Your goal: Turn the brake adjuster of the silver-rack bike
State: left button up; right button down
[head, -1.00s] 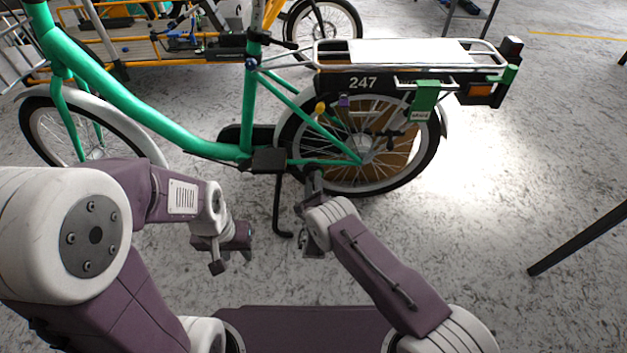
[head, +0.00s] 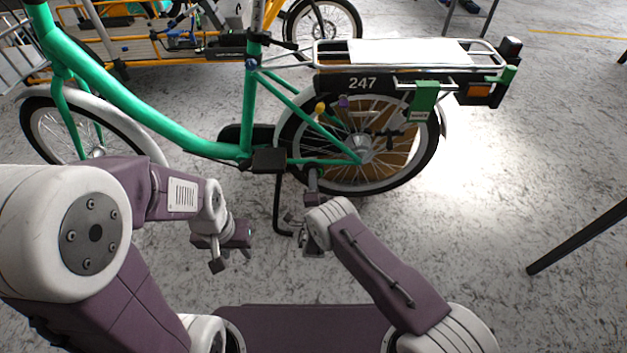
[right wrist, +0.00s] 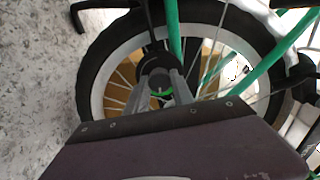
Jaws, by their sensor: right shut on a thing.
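The silver-rack bike has a green frame (head: 205,148) and a silver rear rack (head: 480,52) above a black panel marked 247. Its rear wheel (head: 432,150) faces me. My right gripper (head: 312,173) reaches in at the wheel's lower left; its tips are hard to make out there. In the right wrist view its fingers (right wrist: 166,80) are shut on a small dark part with a green ring (right wrist: 163,92), seemingly the brake adjuster, in front of the spokes; the fingers hide most of it. My left gripper (head: 232,262) is open and empty, low and left of the kickstand.
The kickstand (head: 278,205) and black pedal (head: 268,160) are close to my right gripper. A green box (head: 424,97) hangs from the rack. A yellow cargo bike (head: 150,50) stands behind. A dark bar (head: 580,238) is at right. The floor at right is mostly clear.

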jog(key=shift+f+n, duration=0.1)
jog(key=shift+n, duration=0.9)
jog(key=c, duration=1.1)
grip_release()
jog(key=s+p, duration=0.5)
jog(key=s, duration=0.4)
jog(key=shift+p, duration=0.3)
